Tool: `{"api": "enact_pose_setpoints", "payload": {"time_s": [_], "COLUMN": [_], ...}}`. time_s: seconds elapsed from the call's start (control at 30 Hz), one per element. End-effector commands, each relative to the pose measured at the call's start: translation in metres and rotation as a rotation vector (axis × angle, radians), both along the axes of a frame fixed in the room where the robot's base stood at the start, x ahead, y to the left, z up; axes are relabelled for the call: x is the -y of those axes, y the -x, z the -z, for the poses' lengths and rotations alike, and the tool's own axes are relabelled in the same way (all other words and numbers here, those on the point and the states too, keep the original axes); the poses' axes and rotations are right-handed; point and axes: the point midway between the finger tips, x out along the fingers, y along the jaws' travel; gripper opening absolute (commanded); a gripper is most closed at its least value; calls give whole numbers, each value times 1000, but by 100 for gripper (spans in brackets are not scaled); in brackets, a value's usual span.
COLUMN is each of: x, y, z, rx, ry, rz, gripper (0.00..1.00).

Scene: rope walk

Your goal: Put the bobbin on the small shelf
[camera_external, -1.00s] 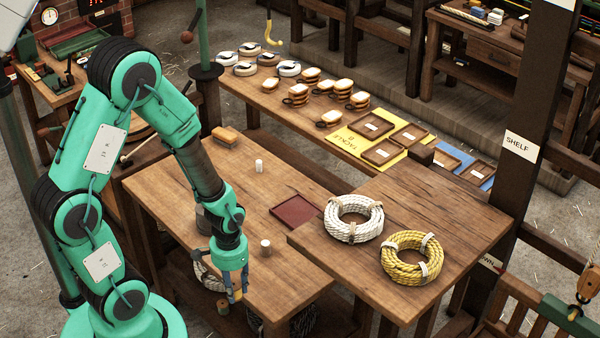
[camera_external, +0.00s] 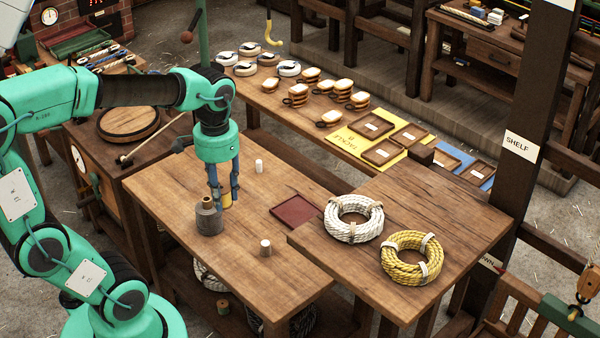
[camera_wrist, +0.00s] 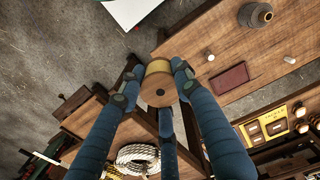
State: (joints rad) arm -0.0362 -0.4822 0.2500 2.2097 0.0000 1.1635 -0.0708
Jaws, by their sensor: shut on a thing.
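My gripper (camera_external: 223,200) points down over the wooden workbench (camera_external: 170,190), just behind and right of a dark grey bottle (camera_external: 208,220). Its fingers are shut on a bobbin (camera_external: 228,200) with a yellow band. In the wrist view the bobbin (camera_wrist: 158,88) shows a round tan end with a small dark hole, between the blue fingers (camera_wrist: 155,85). It looks held above the bench. A sign reading SHELF (camera_external: 521,146) is on a dark post at the right. Which surface is the small shelf I cannot tell.
A raised wooden top (camera_external: 450,200) at the right bears a white rope coil (camera_external: 353,232) and a yellow rope coil (camera_external: 410,265). A dark red tray (camera_external: 296,211) and two small white cylinders (camera_external: 265,247) are on the bench. Another spool (camera_external: 223,307) lies below.

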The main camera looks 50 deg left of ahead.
Motion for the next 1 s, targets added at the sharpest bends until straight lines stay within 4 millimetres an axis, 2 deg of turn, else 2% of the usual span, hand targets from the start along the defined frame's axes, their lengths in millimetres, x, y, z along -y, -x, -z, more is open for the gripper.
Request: {"api": "enact_pose_setpoints", "payload": {"time_s": [0.03, 0.1, 0.37, 0.67, 1.0], "x": [0, 0, 0, 12, 37], "y": [-2, -1, -1, -44, -116], "z": [-19, -41, -108, -130, -157], "rx": [6, 4, 4, -3, -3], "ry": [-1, 0, 0, -1, -1], "rz": [0, 0, 0, -5, -17], "gripper": [7, 7, 7, 7, 7]}}
